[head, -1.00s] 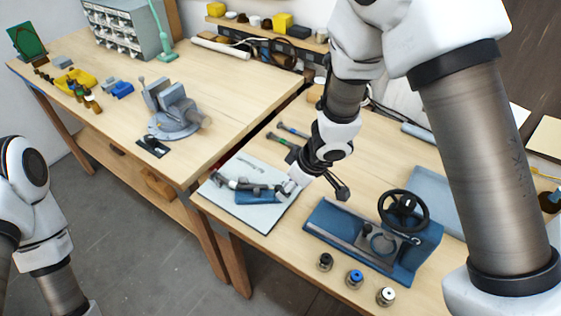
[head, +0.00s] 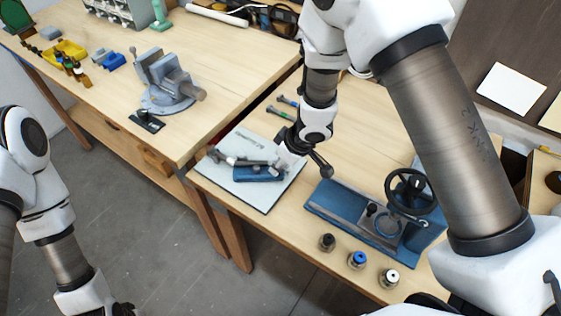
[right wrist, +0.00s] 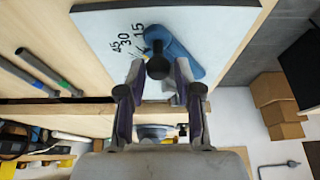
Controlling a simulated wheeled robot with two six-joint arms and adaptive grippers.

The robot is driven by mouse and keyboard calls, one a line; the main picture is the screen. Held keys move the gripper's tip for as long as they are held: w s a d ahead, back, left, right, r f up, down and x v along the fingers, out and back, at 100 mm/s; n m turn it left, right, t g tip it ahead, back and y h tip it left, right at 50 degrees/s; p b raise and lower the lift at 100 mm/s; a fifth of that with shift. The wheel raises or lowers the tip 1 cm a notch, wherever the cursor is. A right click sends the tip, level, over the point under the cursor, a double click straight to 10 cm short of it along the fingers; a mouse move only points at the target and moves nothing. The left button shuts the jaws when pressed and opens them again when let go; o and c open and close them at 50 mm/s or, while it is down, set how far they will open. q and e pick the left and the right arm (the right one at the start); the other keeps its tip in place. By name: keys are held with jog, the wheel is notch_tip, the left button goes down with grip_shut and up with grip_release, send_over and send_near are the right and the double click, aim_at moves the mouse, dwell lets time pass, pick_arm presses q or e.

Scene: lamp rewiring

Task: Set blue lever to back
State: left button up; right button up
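A small upright control with a blue cap (head: 357,259) stands at the table's front edge, between a black-capped one (head: 327,242) and a white-capped one (head: 389,277). On a pale board (head: 262,203) marked with numbers lies a blue device (head: 258,175). The right wrist view shows it as a rounded blue body (right wrist: 182,52) with a dark ball-ended part (right wrist: 158,67). My right gripper (right wrist: 160,100) is over this board, its fingers apart; the ball end shows between them, contact unclear. In the head view the arm hides part of it.
A blue fixture with a black handwheel (head: 411,192) stands right of the board, behind the capped controls. Two dark tools (head: 280,112) lie behind the board. A grey vise (head: 165,85) is on the left table. Bare wood shows around the board.

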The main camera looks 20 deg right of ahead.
jog(key=shift+s+r, duration=0.1)
jog(key=shift+s, duration=0.05)
grip_shut()
jog(key=o, duration=0.7)
grip_release()
jog(key=shift+w, duration=0.2)
jog(key=shift+w+d+f, duration=0.1)
jog(key=shift+w+f, duration=0.05)
jog(key=shift+f, duration=0.1)
jog(key=v, duration=1.2)
jog(key=shift+w, duration=0.1)
